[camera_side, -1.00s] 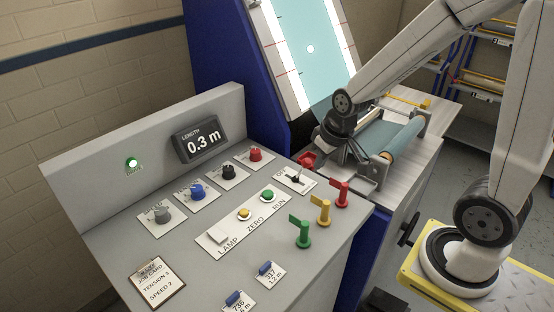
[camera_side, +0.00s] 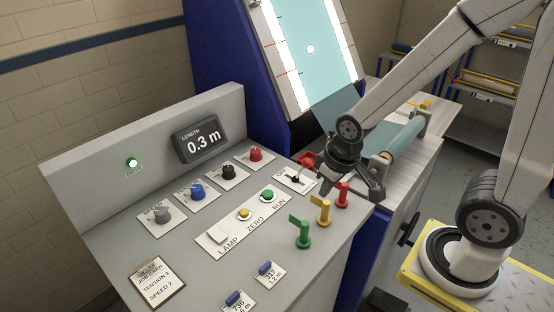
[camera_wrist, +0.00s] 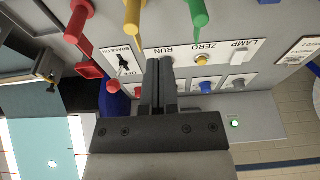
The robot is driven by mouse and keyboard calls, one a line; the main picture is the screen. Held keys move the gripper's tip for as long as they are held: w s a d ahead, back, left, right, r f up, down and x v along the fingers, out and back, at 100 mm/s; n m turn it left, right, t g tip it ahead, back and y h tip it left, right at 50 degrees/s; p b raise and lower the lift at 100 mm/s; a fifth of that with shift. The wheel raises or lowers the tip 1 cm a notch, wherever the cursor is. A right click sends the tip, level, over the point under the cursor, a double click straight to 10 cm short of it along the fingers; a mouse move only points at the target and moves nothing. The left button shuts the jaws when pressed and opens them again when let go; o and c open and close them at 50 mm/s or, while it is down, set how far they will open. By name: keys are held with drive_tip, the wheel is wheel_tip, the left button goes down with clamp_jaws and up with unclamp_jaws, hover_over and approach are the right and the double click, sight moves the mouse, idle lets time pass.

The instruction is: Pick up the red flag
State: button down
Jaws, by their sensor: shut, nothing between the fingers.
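The red flag (camera_side: 342,194) stands upright on its post at the right end of the row of flags on the grey panel. In the wrist view the red flag (camera_wrist: 79,22) is at the upper left, apart from my fingers and cut off by the top edge. My gripper (camera_side: 325,188) is just behind and left of it in the side view, above the panel. In the wrist view my gripper (camera_wrist: 160,62) has its two dark fingers together with nothing between them.
The yellow flag (camera_side: 323,212) and green flag (camera_side: 303,233) stand close beside the red one. A red part (camera_side: 307,160) and a black lever (camera_side: 293,179) are near my gripper. Knobs and buttons fill the panel's middle. The fabric roller (camera_side: 402,139) lies behind my arm.

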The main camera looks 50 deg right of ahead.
drive_tip(key=shift+c, duration=0.8)
unclamp_jaws()
drive_tip(key=shift+r, duration=0.1)
